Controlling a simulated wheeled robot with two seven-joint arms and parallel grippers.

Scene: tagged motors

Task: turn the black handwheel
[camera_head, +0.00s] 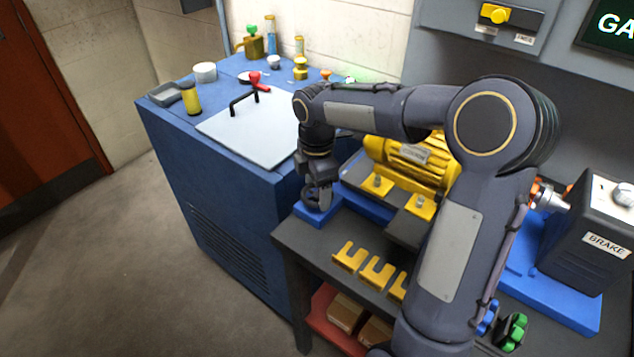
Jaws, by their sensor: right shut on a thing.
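My right arm reaches across the picture from the lower right, and its gripper (319,188) points down at the near left corner of the dark bench. The gripper is shut on the black handwheel (309,197), a small dark ring just above a blue base. Fingers and wheel are both dark, so the exact contact is hard to see. The yellow motor (412,158) sits to the right of the gripper, partly hidden by my arm. My left gripper is not in view.
A blue cabinet (215,172) with a light grey lid stands left of the bench. Yellow U-shaped pieces (376,272) lie on the bench front. A grey box marked BRAKE (590,245) stands at right. Blue and green knobs (511,331) sit near the bottom edge. The floor at left is clear.

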